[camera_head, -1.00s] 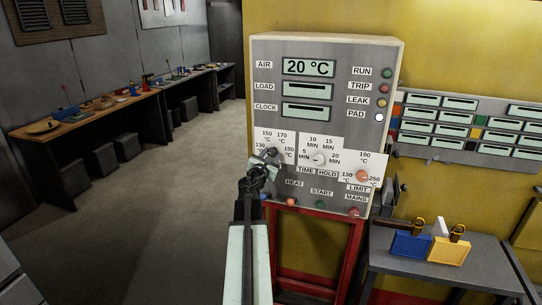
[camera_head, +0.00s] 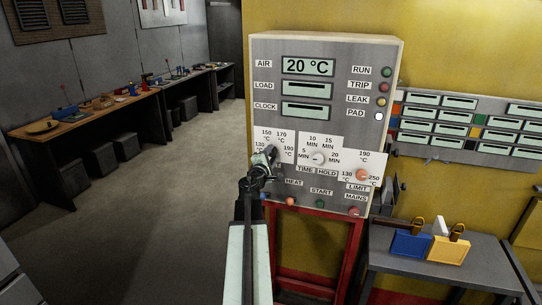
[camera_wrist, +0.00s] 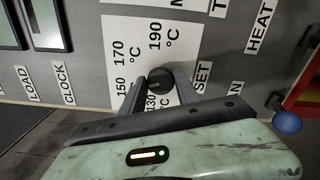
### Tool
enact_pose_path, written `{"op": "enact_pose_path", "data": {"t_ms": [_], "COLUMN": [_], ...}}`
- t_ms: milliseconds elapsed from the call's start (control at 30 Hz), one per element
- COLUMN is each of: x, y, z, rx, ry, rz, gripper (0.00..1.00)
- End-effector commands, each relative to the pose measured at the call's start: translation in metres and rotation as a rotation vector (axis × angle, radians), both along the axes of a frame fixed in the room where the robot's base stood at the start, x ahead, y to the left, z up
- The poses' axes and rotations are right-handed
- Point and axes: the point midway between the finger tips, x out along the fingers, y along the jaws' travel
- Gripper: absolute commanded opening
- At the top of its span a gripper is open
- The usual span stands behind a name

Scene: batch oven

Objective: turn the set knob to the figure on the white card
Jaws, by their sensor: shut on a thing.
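The set knob is a dark round knob (camera_wrist: 160,84) on a white scale plate (camera_wrist: 140,30) marked 130, 150, 170 and 190 °C; a SET label stands beside it. In the wrist view my gripper (camera_wrist: 158,92) has one finger on each side of the knob and is shut on it. In the head view my gripper (camera_head: 268,153) covers most of the knob and the lower-left scale. I cannot make out which figure the knob points to. No white card with a readable figure can be told for certain.
The grey control panel (camera_head: 340,55) shows 20 °C on its AIR display. A pale timer knob (camera_head: 318,158) and an orange limit knob (camera_head: 362,175) are to the right. A blue button (camera_wrist: 287,122) shows beside the gripper. Blue and yellow holders stand on a table (camera_head: 440,270).

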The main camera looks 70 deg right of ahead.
Motion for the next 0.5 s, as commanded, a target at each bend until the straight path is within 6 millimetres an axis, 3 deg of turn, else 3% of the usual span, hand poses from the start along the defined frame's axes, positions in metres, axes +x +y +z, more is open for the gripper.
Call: {"op": "enact_pose_path", "data": {"t_ms": [500], "x": [-0.0012], "y": [0.0007], "z": [-0.0034], "rx": [0.028], "ry": [-0.490], "rz": [-0.002], "gripper": [0.00]}}
